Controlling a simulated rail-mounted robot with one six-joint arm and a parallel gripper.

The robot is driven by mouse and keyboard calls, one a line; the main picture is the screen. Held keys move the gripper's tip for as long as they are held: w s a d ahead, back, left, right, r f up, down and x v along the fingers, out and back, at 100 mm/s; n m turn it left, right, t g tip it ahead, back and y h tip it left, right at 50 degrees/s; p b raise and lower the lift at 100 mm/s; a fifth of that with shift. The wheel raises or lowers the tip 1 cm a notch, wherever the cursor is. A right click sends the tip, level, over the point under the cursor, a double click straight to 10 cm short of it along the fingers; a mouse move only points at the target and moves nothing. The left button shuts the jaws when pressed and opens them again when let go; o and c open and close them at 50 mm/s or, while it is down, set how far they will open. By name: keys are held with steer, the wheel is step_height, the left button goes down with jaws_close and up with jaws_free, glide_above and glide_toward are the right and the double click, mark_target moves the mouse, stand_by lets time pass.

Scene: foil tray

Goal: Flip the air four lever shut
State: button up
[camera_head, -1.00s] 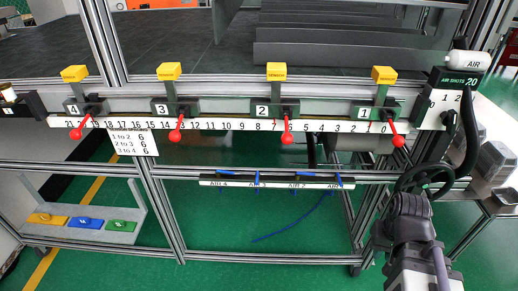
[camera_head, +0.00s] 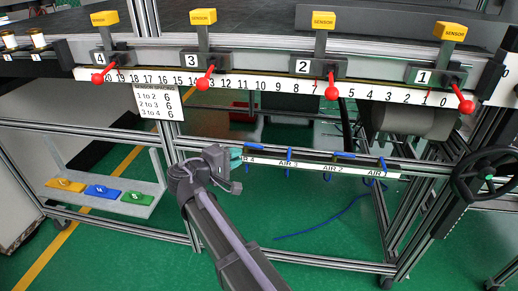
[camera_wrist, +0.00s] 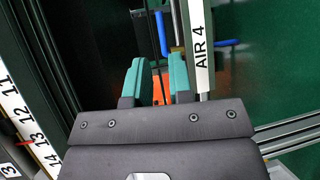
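The strip labelled AIR 4 (camera_wrist: 201,50) runs up the wrist view; in the head view the air label strip (camera_head: 335,171) hangs under the rail. A blue air four lever (camera_wrist: 161,34) lies just beyond my fingertips, roughly in line with the gap between them. It also shows in the head view (camera_head: 252,146), near my gripper (camera_head: 237,158). My gripper's two teal fingers (camera_wrist: 159,62) are apart, with nothing seen held between them. I cannot tell whether they touch the lever. A blue piece (camera_wrist: 230,43) sticks out on the strip's other side.
Other blue levers (camera_head: 342,156) stand along the rail to the right. A black handwheel (camera_head: 487,176) is at the far right. Red-knobbed handles (camera_head: 332,93) hang above. A shelf with coloured plates (camera_head: 102,191) is at lower left.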

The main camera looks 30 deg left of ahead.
mark_target(258, 147)
steer(key=b+x, duration=0.1)
steer(key=x, duration=0.9)
steer(key=shift+w+f+b, duration=0.15)
steer(key=shift+w+b, duration=0.15)
steer(key=shift+b, duration=0.1)
jaws_close()
